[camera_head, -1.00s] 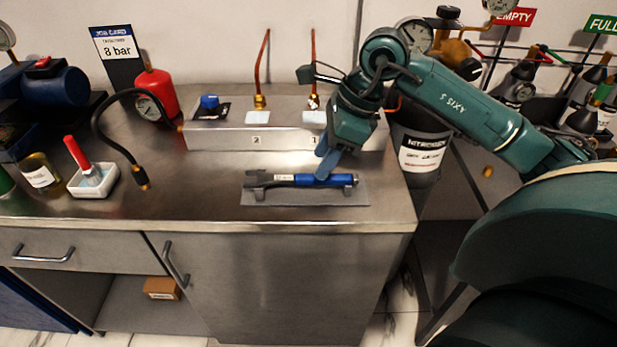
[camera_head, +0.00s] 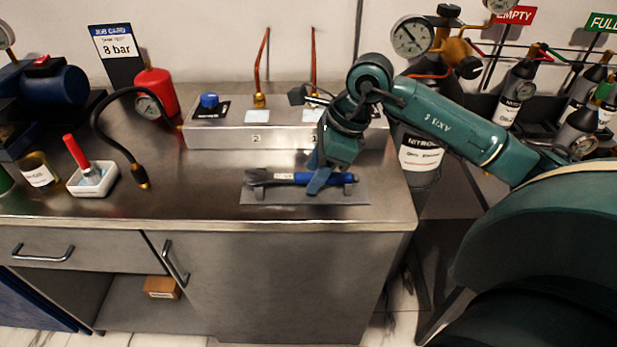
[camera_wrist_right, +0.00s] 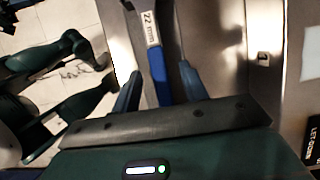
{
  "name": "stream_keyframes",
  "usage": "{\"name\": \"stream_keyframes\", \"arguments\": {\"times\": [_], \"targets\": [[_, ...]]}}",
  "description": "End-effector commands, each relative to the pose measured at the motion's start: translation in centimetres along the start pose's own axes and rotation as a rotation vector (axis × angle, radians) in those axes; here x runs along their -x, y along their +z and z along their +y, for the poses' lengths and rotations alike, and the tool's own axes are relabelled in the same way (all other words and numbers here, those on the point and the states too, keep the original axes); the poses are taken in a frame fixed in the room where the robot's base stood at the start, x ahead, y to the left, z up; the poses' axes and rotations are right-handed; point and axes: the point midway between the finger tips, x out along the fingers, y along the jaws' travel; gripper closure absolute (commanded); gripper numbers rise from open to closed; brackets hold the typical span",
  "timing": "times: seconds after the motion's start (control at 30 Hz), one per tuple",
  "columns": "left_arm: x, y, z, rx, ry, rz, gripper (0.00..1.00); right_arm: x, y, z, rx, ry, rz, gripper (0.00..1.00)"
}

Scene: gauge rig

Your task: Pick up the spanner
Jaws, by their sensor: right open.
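The spanner (camera_head: 262,178) has a dark jaw end at the left and a blue handle, and lies across a grey holder (camera_head: 300,197) near the bench's front edge. My right gripper (camera_head: 317,184) is at the handle, reaching down from above. In the right wrist view the blue handle (camera_wrist_right: 159,76) with a "22 mm" label runs between the two open fingers of the right gripper (camera_wrist_right: 157,84). Gaps show on both sides of it. The fingers hide part of the handle in the head view. My left gripper is not in view.
A metal block (camera_head: 285,135) with copper tubes stands behind the spanner. A black hose (camera_head: 115,145), a red cylinder (camera_head: 157,90) and a white tray (camera_head: 93,180) are to the left. A nitrogen cylinder (camera_head: 420,155) stands beyond the bench's right end.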

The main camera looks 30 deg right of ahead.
Motion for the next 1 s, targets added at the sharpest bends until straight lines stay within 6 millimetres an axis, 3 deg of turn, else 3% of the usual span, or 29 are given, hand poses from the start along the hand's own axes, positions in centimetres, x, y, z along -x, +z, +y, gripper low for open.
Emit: {"name": "stream_keyframes", "arguments": {"times": [0.47,1.0], "targets": [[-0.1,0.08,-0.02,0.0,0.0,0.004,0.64,-0.18,-0.07,0.01,0.0,0.0,0.0,0.56],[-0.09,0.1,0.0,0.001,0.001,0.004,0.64,-0.18,-0.07,0.0,0.0,0.0,0.0,1.0]]}}
